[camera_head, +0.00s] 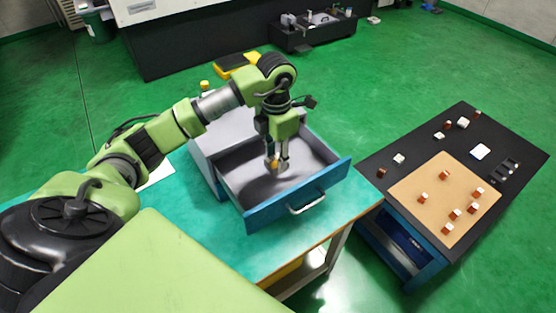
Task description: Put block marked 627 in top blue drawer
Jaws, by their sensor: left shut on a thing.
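The blue drawer (300,199) is pulled open from a grey cabinet on the green-topped bench. Its bare inside shows as grey. My left gripper (277,165) points down over the inside of the open drawer. It is shut on a small orange-brown block (272,164), which is partly hidden by the fingers. I cannot read any number on the block, nor tell whether it touches the drawer floor. My right gripper is not in view.
A dark table (398,142) at the right holds a tan board (425,205) with several small white and brown blocks. More small pieces lie around the board. A yellow item (236,66) is behind the cabinet. Green floor (350,90) is free between the tables.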

